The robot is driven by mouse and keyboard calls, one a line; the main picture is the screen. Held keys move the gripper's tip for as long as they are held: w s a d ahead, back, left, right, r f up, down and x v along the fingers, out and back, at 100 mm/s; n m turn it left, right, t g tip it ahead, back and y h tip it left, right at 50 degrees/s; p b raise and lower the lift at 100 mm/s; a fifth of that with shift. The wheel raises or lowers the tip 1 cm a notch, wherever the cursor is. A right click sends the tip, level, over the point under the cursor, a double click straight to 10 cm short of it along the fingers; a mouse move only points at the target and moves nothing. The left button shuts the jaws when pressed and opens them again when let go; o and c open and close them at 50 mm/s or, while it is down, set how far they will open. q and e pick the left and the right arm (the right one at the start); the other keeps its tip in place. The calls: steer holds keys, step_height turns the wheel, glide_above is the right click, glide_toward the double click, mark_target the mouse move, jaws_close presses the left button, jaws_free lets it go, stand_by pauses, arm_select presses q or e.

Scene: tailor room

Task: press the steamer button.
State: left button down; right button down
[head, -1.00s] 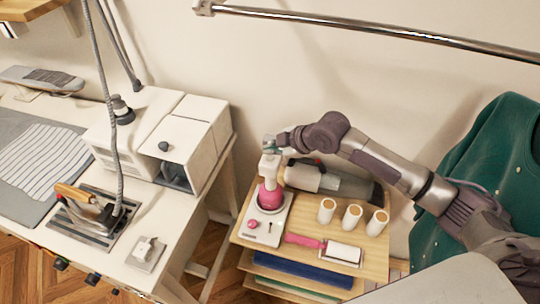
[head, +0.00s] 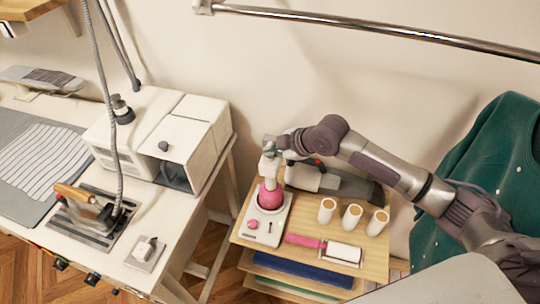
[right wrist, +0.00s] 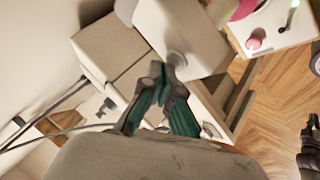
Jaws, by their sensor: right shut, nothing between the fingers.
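The steamer (head: 268,205) stands on the small wooden shelf unit, with a white base, a pink rounded body and a white upper part. A round pink button (head: 253,224) sits on its base, left of the body; the button also shows in the right wrist view (right wrist: 255,42). My right gripper (head: 269,149) is shut and empty at the top of the steamer, well above the button. In the right wrist view its dark fingertips (right wrist: 176,68) overlap the white upper part (right wrist: 185,35); I cannot tell whether they touch.
On the shelf top (head: 380,254), a handheld vacuum (head: 335,184) lies behind, with white rolls (head: 352,217) and a pink-handled lint roller (head: 340,251) to the right. The ironing table with a white machine (head: 185,140) is left. A green garment (head: 500,150) hangs right.

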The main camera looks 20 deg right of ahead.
mark_target(272, 158)
steer(key=shift+f, duration=0.2)
stand_by(0.4)
steer(key=shift+r, duration=0.1)
steer(key=shift+r+p, duration=0.55)
steer(key=shift+p, duration=0.1)
steer(key=shift+r, duration=0.1)
step_height(272, 158, up, 6)
steer(key=p, duration=0.5)
